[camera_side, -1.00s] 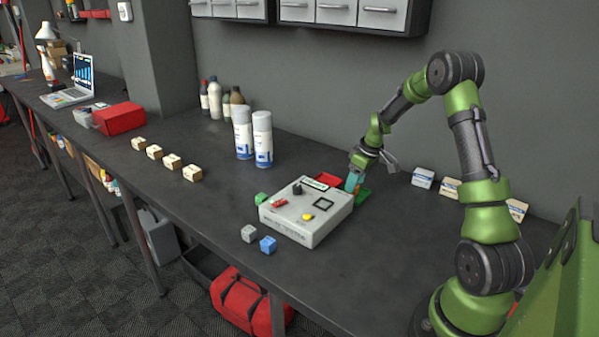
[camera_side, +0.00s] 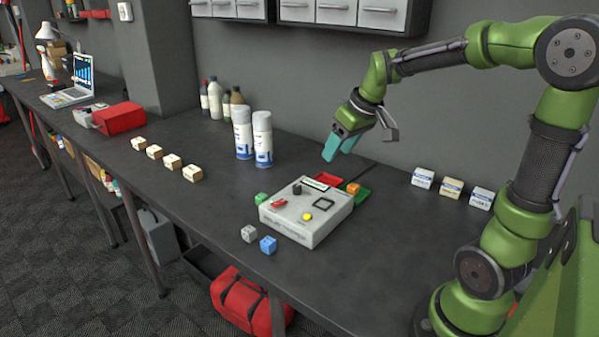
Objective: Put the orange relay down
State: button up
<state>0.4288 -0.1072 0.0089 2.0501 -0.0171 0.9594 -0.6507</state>
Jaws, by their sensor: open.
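The orange relay (camera_side: 353,188) is a small orange cube at the back right of the tester box, at the green tray (camera_side: 361,197). It is apart from my gripper. My gripper (camera_side: 334,156), with teal fingers, hangs above and to the left of the relay, over the back of the tester. It is open and empty. A red tray (camera_side: 328,179) lies beside the green one, behind the tester.
The grey tester box (camera_side: 306,226) has a yellow button and a dark socket. Green (camera_side: 261,199), grey (camera_side: 249,233) and blue (camera_side: 268,245) cubes sit around it. Two spray cans (camera_side: 262,140) stand behind left. Labelled boxes (camera_side: 452,188) stand at the wall.

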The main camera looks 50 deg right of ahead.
jog(key=s+a+r+m+t+y, duration=0.1)
jog(key=s+a+m+t+y, duration=0.1)
jog(key=s+a, duration=0.9)
jog(key=a, duration=0.4)
jog(key=shift+s+r, duration=0.25)
jog(key=shift+r, duration=0.05)
jog(key=shift+a, duration=0.1)
